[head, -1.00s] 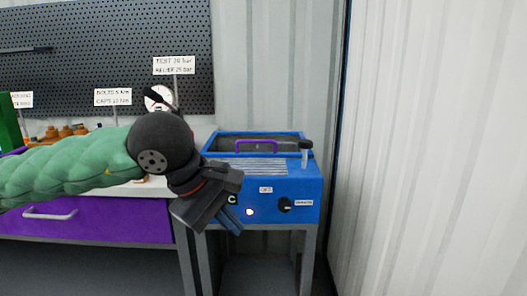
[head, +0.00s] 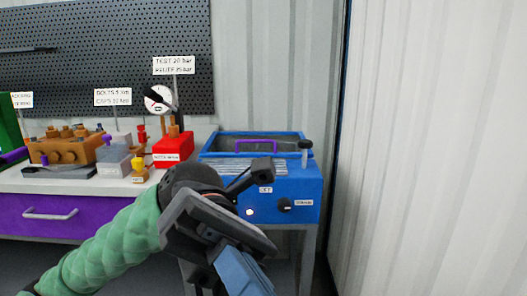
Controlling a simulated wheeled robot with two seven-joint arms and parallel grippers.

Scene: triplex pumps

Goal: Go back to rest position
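My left arm comes in from the lower left, and its gripper (head: 246,274) is low in the head view, in front of the blue machine's stand. Its blue fingers point down and to the right and run close to the bottom edge. I cannot see a gap between them or anything held. My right gripper is not in view.
A blue machine (head: 255,185) with an open tank, purple handle (head: 256,142) and knob (head: 285,205) stands right of the purple-drawer bench (head: 85,217). An orange pump block (head: 65,150), grey block (head: 113,157) and red box (head: 173,146) sit on the bench. A ribbed wall (head: 430,150) is at right.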

